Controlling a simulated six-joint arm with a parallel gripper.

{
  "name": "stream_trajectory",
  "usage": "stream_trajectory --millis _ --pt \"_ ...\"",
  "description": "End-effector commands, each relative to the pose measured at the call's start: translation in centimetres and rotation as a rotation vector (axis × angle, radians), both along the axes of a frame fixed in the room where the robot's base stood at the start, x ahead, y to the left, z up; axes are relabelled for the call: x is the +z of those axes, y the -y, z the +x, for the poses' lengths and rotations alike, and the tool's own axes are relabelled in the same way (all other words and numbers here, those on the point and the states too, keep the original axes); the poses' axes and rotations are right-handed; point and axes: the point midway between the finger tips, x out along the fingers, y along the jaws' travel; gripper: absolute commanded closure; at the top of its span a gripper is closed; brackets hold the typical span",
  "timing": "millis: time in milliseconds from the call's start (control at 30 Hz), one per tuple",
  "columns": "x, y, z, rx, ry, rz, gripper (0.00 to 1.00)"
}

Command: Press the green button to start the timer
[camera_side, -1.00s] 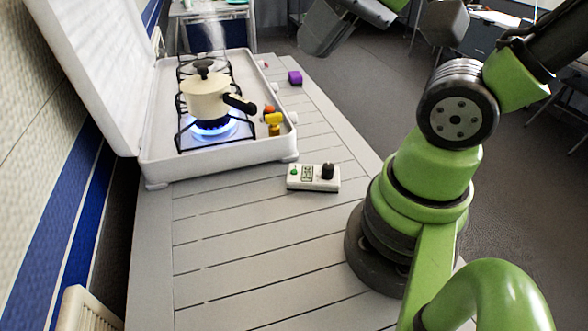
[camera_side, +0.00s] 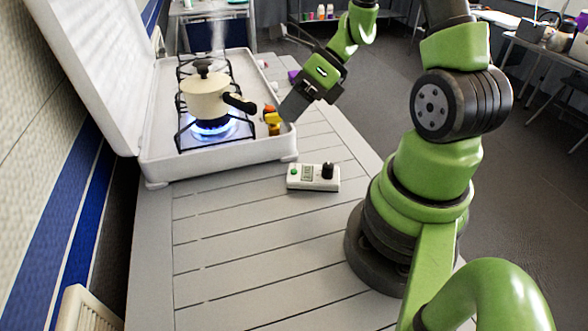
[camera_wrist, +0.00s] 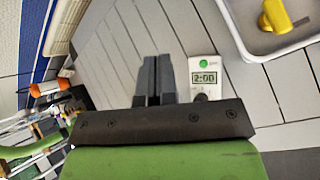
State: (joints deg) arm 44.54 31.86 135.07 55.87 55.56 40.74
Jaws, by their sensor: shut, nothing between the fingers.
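The timer (camera_side: 313,178) is a small white box lying on the grey slatted table. It has a green button (camera_side: 294,172) at its left end, a small display and a black knob (camera_side: 328,170). In the wrist view the timer (camera_wrist: 203,66) shows the green button (camera_wrist: 203,63) at its top and a display (camera_wrist: 204,78) reading 2:00. My gripper (camera_side: 288,113) is in the air above the table, beside the stove's right front corner and apart from the timer. In the wrist view my gripper (camera_wrist: 154,62) has its fingers shut and empty, just left of the timer.
A white camping stove (camera_side: 215,170) with its lid raised stands behind the timer. A cream pot (camera_side: 204,97) steams over a blue flame. The table in front of the timer is clear.

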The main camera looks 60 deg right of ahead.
Motion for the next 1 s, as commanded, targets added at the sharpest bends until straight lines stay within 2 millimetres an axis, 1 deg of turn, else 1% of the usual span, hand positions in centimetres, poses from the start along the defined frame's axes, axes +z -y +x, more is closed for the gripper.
stream_trajectory --millis 33,100,200,533,667,767,1000 --pt "-0.6 0.4 -0.1 -0.048 -0.023 0.03 1.0" --pt "-1.0 0.6 -0.1 -0.092 -0.044 0.056 1.0" --pt "-1.3 0.8 -0.1 -0.122 -0.057 0.073 1.0" --pt "-1.3 0.8 -0.1 -0.122 -0.058 0.074 1.0" --pt "-1.9 0.8 -0.1 -0.123 -0.058 0.076 1.0" --pt "-2.8 0.8 -0.1 -0.122 -0.059 0.078 1.0" --pt "-6.3 0.8 -0.1 -0.121 -0.06 0.077 1.0"
